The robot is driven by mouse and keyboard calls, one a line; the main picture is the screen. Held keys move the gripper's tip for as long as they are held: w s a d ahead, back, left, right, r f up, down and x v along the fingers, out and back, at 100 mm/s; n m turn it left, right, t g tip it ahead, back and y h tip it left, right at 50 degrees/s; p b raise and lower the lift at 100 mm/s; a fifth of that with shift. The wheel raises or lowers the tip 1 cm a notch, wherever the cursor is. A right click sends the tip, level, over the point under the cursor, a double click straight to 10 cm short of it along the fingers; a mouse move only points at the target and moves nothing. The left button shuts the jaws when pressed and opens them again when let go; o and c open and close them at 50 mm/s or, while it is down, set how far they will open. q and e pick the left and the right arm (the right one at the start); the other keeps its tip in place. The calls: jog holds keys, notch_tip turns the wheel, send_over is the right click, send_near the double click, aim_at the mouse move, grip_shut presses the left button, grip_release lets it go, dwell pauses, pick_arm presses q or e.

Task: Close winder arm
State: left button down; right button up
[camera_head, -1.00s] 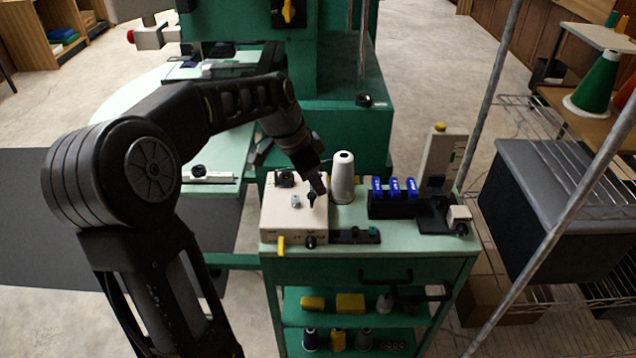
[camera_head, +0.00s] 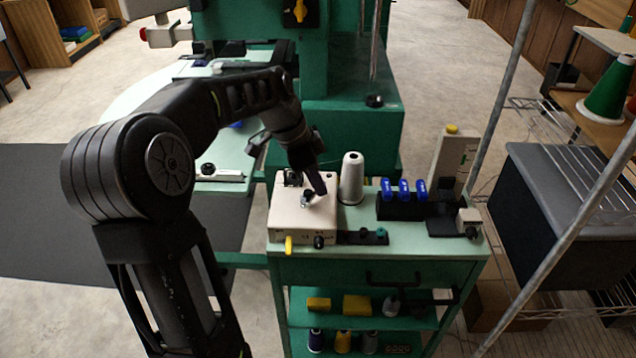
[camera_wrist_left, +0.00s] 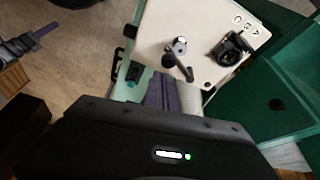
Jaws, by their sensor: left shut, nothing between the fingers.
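The cream winder box (camera_head: 290,220) sits on the left of the green cart top. It fills the upper middle of the left wrist view (camera_wrist_left: 200,30). On its top are a silver spindle (camera_wrist_left: 181,44) with a dark lever-like winder arm (camera_wrist_left: 176,66) beside it, and a black knob-like part (camera_wrist_left: 232,48). My left gripper (camera_head: 319,189) is shut and empty, pointing down over the right part of the box top. My right gripper is not in view.
A white thread cone (camera_head: 351,178) stands just right of the box. Blue spools (camera_head: 403,190) sit in a black holder farther right, near an upright cream device (camera_head: 455,160). The green machine (camera_head: 350,120) stands behind. A metal pole (camera_head: 512,85) rises at the right.

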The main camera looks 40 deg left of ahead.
pick_arm(q)
jog(key=shift+w+d, duration=0.45)
jog(key=shift+w, duration=0.1)
jog(key=shift+w+d+r, duration=0.2)
jog(key=shift+w+d, duration=0.15)
jog(key=shift+d, duration=0.15)
notch_tip(320, 180, up, 10)
jog(key=shift+s+a+p, duration=0.25)
jog(key=shift+a+p, duration=0.05)
jog(key=shift+p, duration=0.1)
jog(key=shift+f, duration=0.15)
